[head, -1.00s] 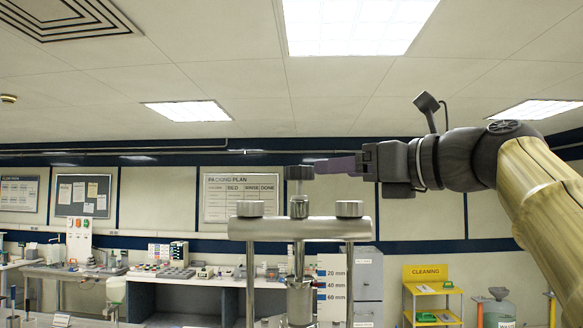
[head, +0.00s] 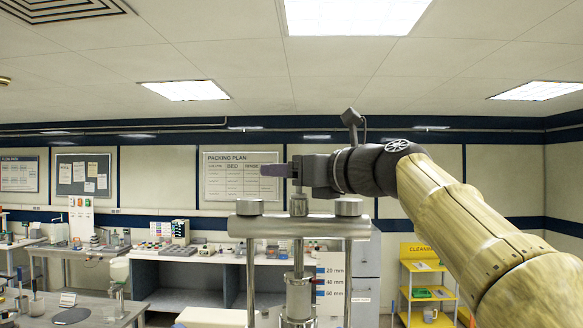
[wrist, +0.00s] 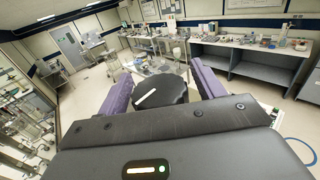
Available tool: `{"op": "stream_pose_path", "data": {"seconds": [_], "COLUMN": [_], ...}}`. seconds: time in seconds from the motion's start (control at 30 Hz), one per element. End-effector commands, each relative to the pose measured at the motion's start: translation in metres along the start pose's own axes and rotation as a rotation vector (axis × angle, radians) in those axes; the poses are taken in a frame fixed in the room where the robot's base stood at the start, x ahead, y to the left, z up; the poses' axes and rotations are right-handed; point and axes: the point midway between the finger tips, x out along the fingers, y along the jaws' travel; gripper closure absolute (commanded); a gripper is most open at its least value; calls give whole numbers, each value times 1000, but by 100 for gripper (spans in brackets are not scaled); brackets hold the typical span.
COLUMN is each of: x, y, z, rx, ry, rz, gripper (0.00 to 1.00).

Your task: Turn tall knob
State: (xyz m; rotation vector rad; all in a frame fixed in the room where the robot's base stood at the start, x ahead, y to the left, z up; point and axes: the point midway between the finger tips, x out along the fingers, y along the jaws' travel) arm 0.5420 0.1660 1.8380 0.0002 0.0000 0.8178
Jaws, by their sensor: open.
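The tall knob is a dark round cap with a white line on top, and it shows in the wrist view (wrist: 160,93). It sits between the two purple fingers of my gripper (wrist: 161,77), with a gap visible on each side. The steel stem (head: 299,204) goes down through a metal crossbar (head: 299,227). My gripper is open around the knob and not closed on it.
Two shorter round caps, left (head: 249,207) and right (head: 348,207), stand on the crossbar, just below my gripper. A clear column (head: 299,298) is beneath. Benches with lab items (head: 190,268) and a yellow cleaning cart (head: 427,285) are farther back.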

Motion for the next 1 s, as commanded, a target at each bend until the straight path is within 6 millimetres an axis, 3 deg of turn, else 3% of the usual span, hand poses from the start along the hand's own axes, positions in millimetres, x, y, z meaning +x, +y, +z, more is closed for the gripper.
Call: {"op": "stream_pose_path", "data": {"seconds": [0.07,0.2,0.3,0.67,1.0], "x": [0,0,0,-1,-1], "y": [0,0,0,0,2], "z": [0,0,0,1,3], "rx": [0,0,0,0,2], "ry": [0,0,0,0,0], "rz": [0,0,0,37,220], "gripper": [34,62,77,77,77]}}
